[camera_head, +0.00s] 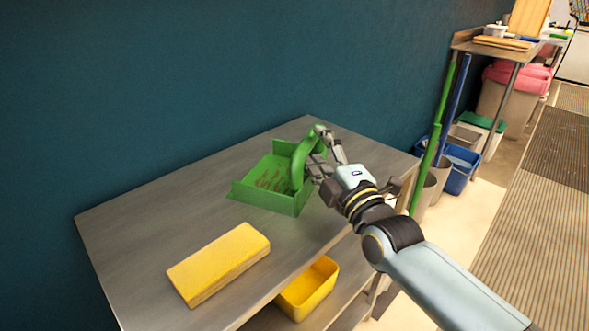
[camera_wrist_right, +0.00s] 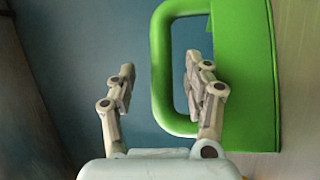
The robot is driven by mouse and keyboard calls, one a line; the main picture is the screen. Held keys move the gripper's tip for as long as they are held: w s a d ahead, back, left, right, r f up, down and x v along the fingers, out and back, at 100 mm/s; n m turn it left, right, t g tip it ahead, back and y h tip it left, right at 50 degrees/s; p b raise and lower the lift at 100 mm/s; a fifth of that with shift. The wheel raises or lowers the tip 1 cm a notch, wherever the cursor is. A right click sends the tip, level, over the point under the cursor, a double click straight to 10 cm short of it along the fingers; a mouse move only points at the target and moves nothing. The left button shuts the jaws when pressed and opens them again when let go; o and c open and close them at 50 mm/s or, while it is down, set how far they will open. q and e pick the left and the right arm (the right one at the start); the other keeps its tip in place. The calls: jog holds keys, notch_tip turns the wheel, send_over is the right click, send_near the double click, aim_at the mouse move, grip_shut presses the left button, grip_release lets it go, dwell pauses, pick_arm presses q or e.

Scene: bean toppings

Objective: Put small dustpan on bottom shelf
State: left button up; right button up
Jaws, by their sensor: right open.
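The small green dustpan (camera_head: 272,197) sits on the metal table top (camera_head: 150,220), near the wall, with brown bits in its pan. Its arched handle (camera_head: 301,160) rises on the right side. My right gripper (camera_head: 319,150) is at the handle with its fingers apart. In the right wrist view, the near bar of the handle loop (camera_wrist_right: 161,75) shows between the open fingers of the right gripper (camera_wrist_right: 158,80); I cannot tell whether they touch it. Part of the bottom shelf (camera_head: 345,317) shows below the table top. My left gripper is not in view.
A yellow block (camera_head: 218,262) lies at the table's front. A yellow bin (camera_head: 308,289) stands on the lower shelf. Green (camera_head: 430,150) and blue (camera_head: 455,100) poles and a blue bin (camera_head: 460,172) stand right of the table. The table top's left part is clear.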

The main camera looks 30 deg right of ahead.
aim_at(311, 140)
jog(key=w, duration=0.3)
jog(key=shift+w+d+r, duration=0.1)
jog(key=shift+w+r, duration=0.05)
jog(key=shift+w, duration=0.25)
jog(key=shift+c, duration=0.2)
grip_shut()
